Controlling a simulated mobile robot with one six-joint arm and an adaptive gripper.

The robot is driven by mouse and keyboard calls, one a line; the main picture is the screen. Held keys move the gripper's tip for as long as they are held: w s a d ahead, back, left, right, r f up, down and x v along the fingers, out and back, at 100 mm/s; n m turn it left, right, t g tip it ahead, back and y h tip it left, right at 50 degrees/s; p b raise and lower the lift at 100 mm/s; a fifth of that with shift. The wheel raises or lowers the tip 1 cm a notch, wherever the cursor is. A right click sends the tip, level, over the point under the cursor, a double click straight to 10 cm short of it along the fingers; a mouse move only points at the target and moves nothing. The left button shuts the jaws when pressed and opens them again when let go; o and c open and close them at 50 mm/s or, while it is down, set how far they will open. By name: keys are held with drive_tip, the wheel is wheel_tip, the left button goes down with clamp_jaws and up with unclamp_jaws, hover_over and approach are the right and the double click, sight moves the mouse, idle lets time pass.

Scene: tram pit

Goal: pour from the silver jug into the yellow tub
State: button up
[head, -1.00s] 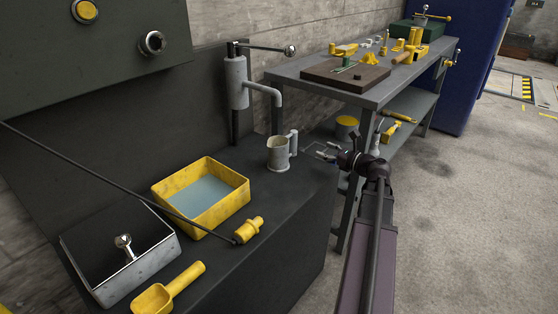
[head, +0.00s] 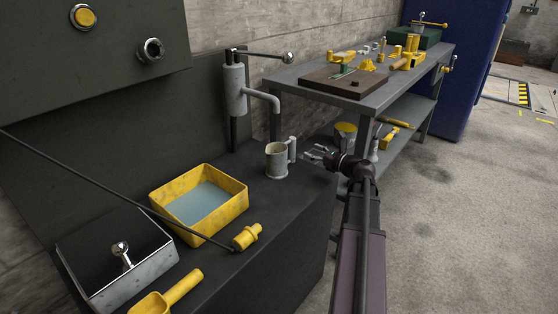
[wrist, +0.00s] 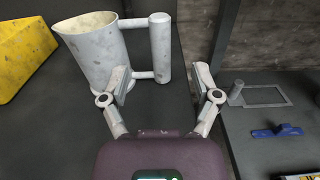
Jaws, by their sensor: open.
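The silver jug (head: 277,161) stands upright on the dark bench top, with its handle on the right side. In the wrist view the jug (wrist: 95,50) is at the upper left, its handle (wrist: 160,47) ahead of the jaws. My gripper (head: 316,155) is open and empty, just right of the handle and apart from it. It also shows in the wrist view (wrist: 163,80), the two fingers spread. The yellow tub (head: 236,202) sits on the bench left of the jug and holds a pale blue-grey surface. Its edge shows in the wrist view (wrist: 22,55).
A grey spout pump (head: 236,90) stands behind the jug. A yellow plug-like part (head: 246,237), a yellow scoop (head: 170,296) and a metal box (head: 150,265) lie nearer on the bench. A workbench (head: 365,95) stands at the right.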

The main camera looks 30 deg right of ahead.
sight(292, 144)
drive_tip(key=shift+x, duration=1.8)
drive_tip(key=shift+x, duration=2.6)
drive_tip(key=shift+f, duration=0.2)
clamp_jaws()
